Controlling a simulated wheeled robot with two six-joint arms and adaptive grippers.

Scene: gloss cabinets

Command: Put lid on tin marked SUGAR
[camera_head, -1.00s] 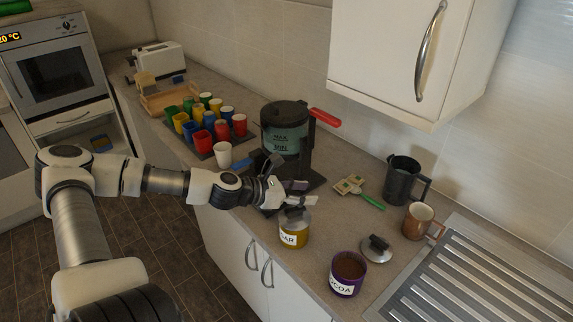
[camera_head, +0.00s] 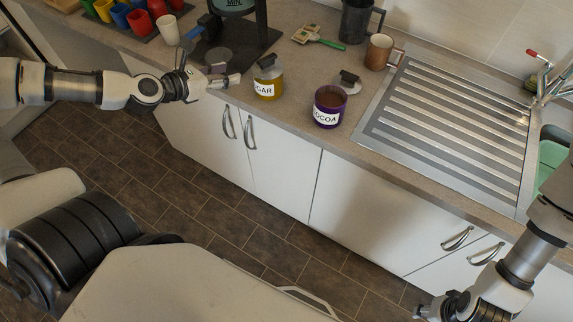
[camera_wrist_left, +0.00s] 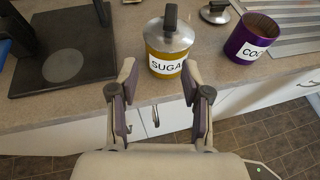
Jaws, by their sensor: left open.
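The tin marked SUGAR (camera_head: 266,89) is yellow with a white label and stands upright near the counter's front edge. Its grey metal lid (camera_wrist_left: 169,38) with a black knob (camera_wrist_left: 170,17) sits on top of it and looks level in the left wrist view. My left gripper (camera_head: 215,70) is open and empty, to the left of the tin and apart from it. In the left wrist view its two fingers point towards the tin (camera_wrist_left: 165,65). My right gripper (camera_head: 438,308) is low at the bottom right, far from the tin; its fingers are too small to read.
A purple COCOA tin (camera_head: 329,107) stands open to the right, its lid (camera_head: 349,82) lying behind it. A brown mug (camera_head: 379,52), a dark jug (camera_head: 356,22) and a green-handled brush (camera_head: 318,38) are behind. A dark machine base (camera_head: 258,40) stands behind my left gripper. The drainer (camera_head: 450,110) is at right.

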